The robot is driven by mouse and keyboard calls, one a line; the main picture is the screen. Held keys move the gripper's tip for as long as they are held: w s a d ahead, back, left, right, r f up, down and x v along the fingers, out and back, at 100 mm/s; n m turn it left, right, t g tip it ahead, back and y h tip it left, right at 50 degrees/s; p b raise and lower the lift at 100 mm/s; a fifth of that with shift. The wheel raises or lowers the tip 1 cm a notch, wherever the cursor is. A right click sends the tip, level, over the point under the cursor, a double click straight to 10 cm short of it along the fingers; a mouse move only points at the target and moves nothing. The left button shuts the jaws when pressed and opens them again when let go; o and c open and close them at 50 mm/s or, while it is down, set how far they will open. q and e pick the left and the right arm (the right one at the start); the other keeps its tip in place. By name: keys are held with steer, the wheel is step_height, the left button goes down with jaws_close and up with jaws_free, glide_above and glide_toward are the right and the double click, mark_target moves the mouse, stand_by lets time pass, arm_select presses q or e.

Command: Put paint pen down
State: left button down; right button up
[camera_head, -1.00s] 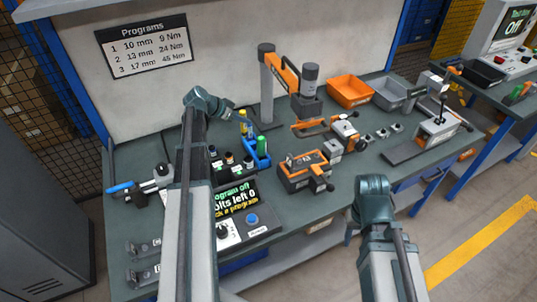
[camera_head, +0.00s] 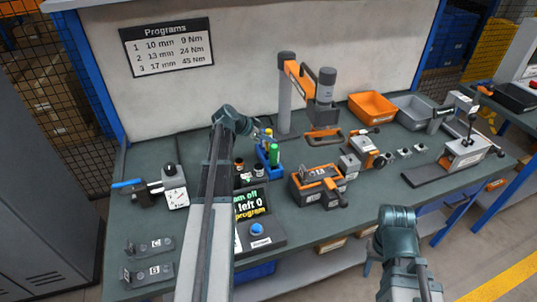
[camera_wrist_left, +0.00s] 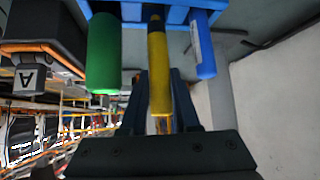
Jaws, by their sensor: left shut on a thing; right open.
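The paint pen (camera_wrist_left: 158,75) is yellow with a dark tip. My left gripper (camera_wrist_left: 160,100) is shut on it, with a jaw on each side. In the wrist view the pen's dark end reaches the blue rack (camera_wrist_left: 175,12), between a green marker (camera_wrist_left: 103,55) and a blue one (camera_wrist_left: 202,45). I cannot tell whether it is seated in the rack. In the head view my left gripper (camera_head: 262,133) is at the rack (camera_head: 263,166), and the pen (camera_head: 267,139) stands behind the green marker (camera_head: 274,154). My right gripper (camera_head: 372,265) is open and empty, low at the bench's front.
An orange-and-black device (camera_head: 318,183) stands right of the rack, and a tool on a post (camera_head: 325,90) behind it. A control box (camera_head: 258,230) with a blue button is in front. Small bottles stand beside the rack. Orange (camera_head: 372,107) and grey (camera_head: 414,110) bins are at the back.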

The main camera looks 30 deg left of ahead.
mark_target(268, 150)
arm_select(q)
steer(key=shift+f, duration=0.2)
step_height(268, 150, down, 4)
steer(key=b, duration=0.3)
steer(key=shift+b, duration=0.4)
steer(key=shift+r, duration=0.15)
steer(key=c, duration=0.9)
jaws_free()
